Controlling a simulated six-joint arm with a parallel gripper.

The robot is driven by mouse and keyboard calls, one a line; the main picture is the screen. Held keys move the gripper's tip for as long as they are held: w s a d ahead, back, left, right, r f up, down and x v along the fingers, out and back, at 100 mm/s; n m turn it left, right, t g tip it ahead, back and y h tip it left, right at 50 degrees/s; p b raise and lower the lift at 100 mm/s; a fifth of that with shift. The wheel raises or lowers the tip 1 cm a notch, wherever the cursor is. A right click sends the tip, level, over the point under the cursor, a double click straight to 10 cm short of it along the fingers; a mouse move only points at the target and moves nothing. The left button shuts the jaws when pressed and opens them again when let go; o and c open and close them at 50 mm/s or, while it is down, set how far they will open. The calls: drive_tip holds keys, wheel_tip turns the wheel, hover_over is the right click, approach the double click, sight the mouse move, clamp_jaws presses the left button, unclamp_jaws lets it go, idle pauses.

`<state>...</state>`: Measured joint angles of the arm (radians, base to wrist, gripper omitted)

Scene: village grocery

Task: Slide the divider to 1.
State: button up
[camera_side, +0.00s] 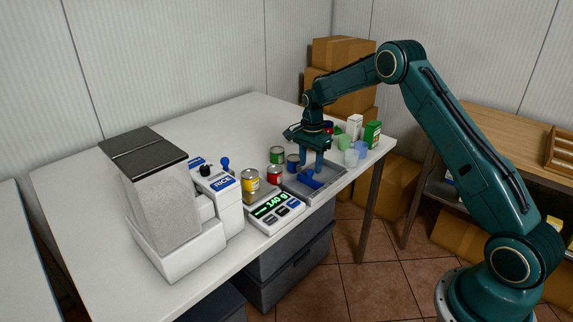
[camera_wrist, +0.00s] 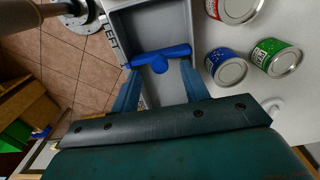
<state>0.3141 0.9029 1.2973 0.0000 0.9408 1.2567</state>
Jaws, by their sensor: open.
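In the side view the divider (camera_side: 311,179) shows low in the tray (camera_side: 327,193) at the table's front right. My gripper (camera_side: 314,170) is over the tray, pointing down, with its blue fingers apart. The tray's side reads "LEFT"; no mark 1 is legible.
Cans stand close beside the tray, including a red can (camera_side: 274,175), a blue can (camera_side: 293,162) and a green can (camera_side: 277,155). A scale (camera_side: 274,210) reading 140 g is left of it. Cups and cartons (camera_side: 372,134) stand right. The table's back left is clear.

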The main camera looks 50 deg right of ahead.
sight(310, 171)
drive_tip(key=shift+r, duration=2)
drive_tip(key=shift+r, duration=0.1)
drive_tip(key=shift+a+r, duration=0.1)
drive_tip(key=shift+r, duration=0.1)
drive_tip(key=s+a+r+n+t, duration=0.1)
drive_tip(key=s+a+r+n, duration=0.25)
drive_tip(key=s+r, duration=0.2)
drive_tip(key=s+a+r+n+t, duration=0.1)
drive_tip(key=s+a+r+n, duration=0.1)
drive_tip(key=s+a+r, duration=0.35)
drive_tip(key=s+a+r+n+t, duration=0.1)
drive_tip(key=s+a+r+n, duration=0.15)
drive_tip(key=r, duration=0.55)
drive_tip(key=s+a+n+t, duration=0.1)
drive_tip(key=s+a+n, duration=0.2)
drive_tip(key=s, duration=0.8)
drive_tip(key=s+a+n+t, duration=0.1)
drive_tip(key=s+a+n, duration=0.2)
drive_tip(key=s+n, duration=0.4)
drive_tip(key=s, duration=0.5)
drive_tip(key=shift+s+r+t, duration=0.25)
drive_tip(key=shift+t, duration=0.05)
